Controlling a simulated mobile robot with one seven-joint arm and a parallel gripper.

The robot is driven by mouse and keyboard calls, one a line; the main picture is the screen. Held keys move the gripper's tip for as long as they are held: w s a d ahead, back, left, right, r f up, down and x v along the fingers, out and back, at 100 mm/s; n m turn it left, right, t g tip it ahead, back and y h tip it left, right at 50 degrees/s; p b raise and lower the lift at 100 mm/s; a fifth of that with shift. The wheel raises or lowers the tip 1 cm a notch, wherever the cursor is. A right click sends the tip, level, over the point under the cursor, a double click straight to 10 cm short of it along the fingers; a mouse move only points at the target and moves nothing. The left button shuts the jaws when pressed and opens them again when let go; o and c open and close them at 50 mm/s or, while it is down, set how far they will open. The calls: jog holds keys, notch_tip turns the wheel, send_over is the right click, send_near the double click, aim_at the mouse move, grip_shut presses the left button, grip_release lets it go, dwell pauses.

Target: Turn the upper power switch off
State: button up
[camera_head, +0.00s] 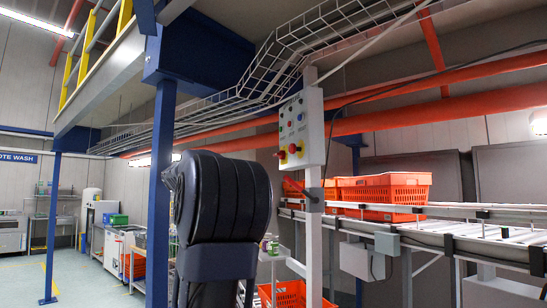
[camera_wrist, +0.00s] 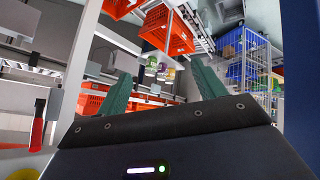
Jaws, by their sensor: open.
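A pale control box (camera_head: 313,125) is mounted on a white post in the head view, with small buttons on its upper part. Two red knobs on yellow bases sit low on it: the right one (camera_head: 294,148) is slightly higher than the left one (camera_head: 282,155). Their on or off setting is too small to tell. My gripper (camera_wrist: 160,68) is open and empty in the wrist view, its two green fingers spread apart. A red handle-like part (camera_wrist: 38,125) stands left of the fingers, apart from them; I cannot tell which device it belongs to. My gripper is hidden in the head view.
Orange crates (camera_head: 383,190) stand on the conveyor (camera_head: 470,232) behind the post. A blue column (camera_head: 160,190) rises at left. A wire cable tray (camera_head: 290,45) runs overhead. The floor (camera_head: 85,280) at far left is partly clear.

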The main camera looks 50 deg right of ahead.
jog(key=d+r+m+g+h, duration=0.4)
jog(key=d+r+m, duration=0.2)
jog(key=d+r, duration=0.75)
jog(key=m+g+h, duration=0.3)
jog(key=m+g, duration=0.4)
send_near(275, 155)
jog(key=x, duration=0.9)
jog(key=shift+d, duration=0.3)
jog(key=c, duration=1)
